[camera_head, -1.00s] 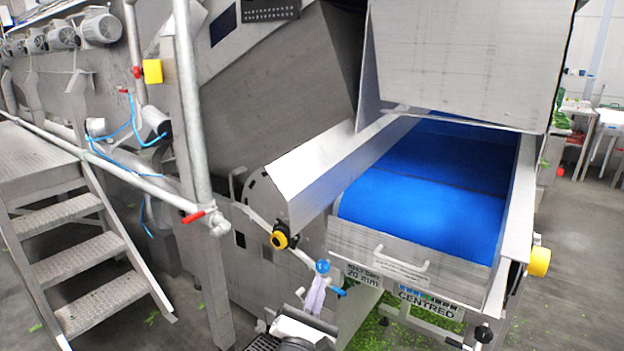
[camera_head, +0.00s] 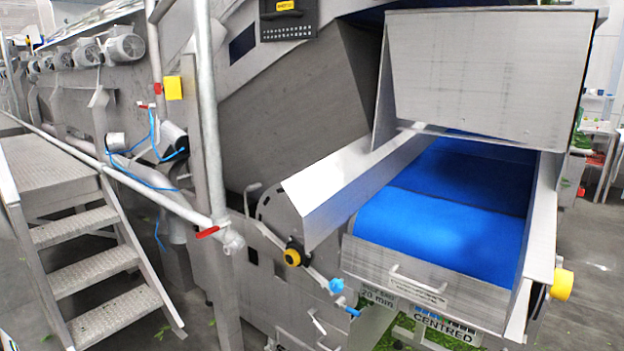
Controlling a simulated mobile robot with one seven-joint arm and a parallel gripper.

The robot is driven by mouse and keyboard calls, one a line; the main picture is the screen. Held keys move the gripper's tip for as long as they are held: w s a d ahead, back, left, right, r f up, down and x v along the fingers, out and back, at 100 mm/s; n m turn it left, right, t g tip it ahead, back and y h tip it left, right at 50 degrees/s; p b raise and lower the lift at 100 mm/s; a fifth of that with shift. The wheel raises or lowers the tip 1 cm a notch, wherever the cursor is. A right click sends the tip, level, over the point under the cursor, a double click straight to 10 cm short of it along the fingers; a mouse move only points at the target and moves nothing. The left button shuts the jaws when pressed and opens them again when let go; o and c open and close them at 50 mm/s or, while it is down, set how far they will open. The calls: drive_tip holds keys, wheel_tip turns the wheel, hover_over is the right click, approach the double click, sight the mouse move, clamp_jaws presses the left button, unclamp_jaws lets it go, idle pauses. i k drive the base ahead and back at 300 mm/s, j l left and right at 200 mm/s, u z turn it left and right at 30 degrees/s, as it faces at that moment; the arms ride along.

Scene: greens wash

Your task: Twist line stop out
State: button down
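No part is clearly marked as the line stop, so I cannot tell which one it is. A yellow round knob on a black mount (camera_head: 293,256) sits on the machine's side, below the slanted metal guard. A larger yellow knob (camera_head: 562,284) is on the right side of the conveyor frame. A yellow box (camera_head: 174,88) is fixed beside the upright pipe at upper left; its front is too small to read. My gripper is not in view.
The blue conveyor belt (camera_head: 440,225) runs under a metal hood (camera_head: 485,70). Metal steps (camera_head: 100,270) and a pipe rail with a red handle (camera_head: 208,232) stand at left. A blue valve handle (camera_head: 336,286) is below the knob. Grey floor is open at far right.

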sight(158, 91)
drive_tip(key=j+u, duration=0.15)
drive_tip(key=j, duration=0.75)
drive_tip(key=i+j+u, duration=0.15)
drive_tip(key=j, duration=0.75)
drive_tip(key=i+j+z, duration=0.25)
drive_tip(key=i+j, duration=0.2)
drive_tip(key=i+j+z, duration=0.2)
drive_tip(key=i+j, duration=0.4)
drive_tip(key=i+j+z, duration=0.25)
drive_tip(key=i+j, duration=0.3)
drive_tip(key=j, duration=0.15)
